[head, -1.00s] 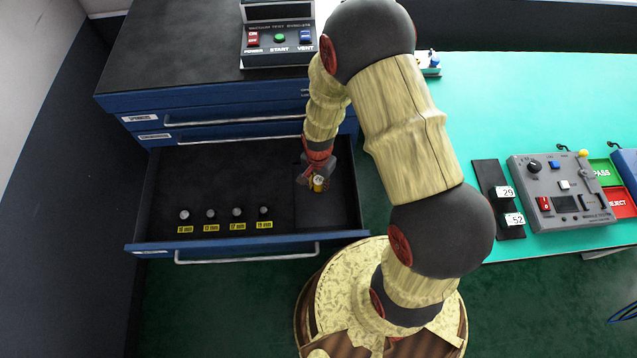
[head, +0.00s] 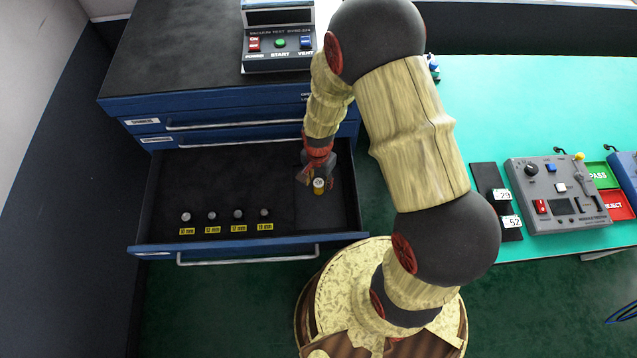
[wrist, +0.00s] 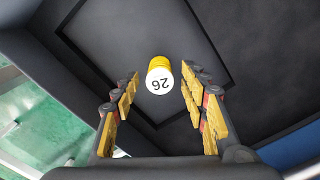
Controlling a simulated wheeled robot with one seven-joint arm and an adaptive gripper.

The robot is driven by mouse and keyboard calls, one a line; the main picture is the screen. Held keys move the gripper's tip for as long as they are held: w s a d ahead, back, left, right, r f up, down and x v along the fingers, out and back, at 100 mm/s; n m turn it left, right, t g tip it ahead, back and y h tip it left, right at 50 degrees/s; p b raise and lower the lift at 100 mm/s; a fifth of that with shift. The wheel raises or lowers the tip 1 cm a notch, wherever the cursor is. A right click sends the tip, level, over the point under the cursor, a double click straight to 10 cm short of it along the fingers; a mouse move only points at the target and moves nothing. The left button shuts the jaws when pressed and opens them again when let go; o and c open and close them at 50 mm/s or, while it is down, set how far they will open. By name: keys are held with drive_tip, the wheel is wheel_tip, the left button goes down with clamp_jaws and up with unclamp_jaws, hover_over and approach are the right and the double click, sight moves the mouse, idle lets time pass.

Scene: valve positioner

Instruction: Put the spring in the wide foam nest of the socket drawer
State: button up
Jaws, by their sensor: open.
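The spring (wrist: 160,77) is a short yellow cylinder with a white top marked 26. It also shows in the head view (head: 319,186), at the right side of the open socket drawer (head: 250,244). The wide foam nest (wrist: 205,118) is a dark rectangular outlined area in the wrist view, and the spring appears upright inside it. My gripper (wrist: 160,88) is open, with its yellow-padded fingers to either side of the spring and visible gaps between. The spring's base is partly hidden by its own top.
Several sockets (head: 238,214) with yellow size labels stand at the drawer's front left. The cabinet (head: 200,98) carries a panel with buttons (head: 279,43). A green bench (head: 530,100) with a control box (head: 558,195) lies to the right. The drawer's middle is bare.

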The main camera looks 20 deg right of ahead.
wheel_tip(320, 180, up, 8)
drive_tip(key=p, duration=0.2)
drive_tip(key=shift+r+p, duration=0.25)
drive_tip(key=shift+p, duration=0.15)
wheel_tip(320, 180, up, 12)
drive_tip(key=w+n+t, duration=0.1)
drive_tip(key=n, duration=0.1)
wheel_tip(320, 180, up, 17)
drive_tip(key=n+t, duration=0.3)
drive_tip(key=n, duration=0.2)
hover_over(318, 183)
drive_tip(key=s, duration=0.5)
drive_tip(key=s+r+n+t, duration=0.1)
drive_tip(key=s+r+n, duration=0.2)
drive_tip(key=s+r, duration=0.4)
drive_tip(key=shift+s+r+n+t, duration=0.3)
drive_tip(key=shift+s, duration=0.75)
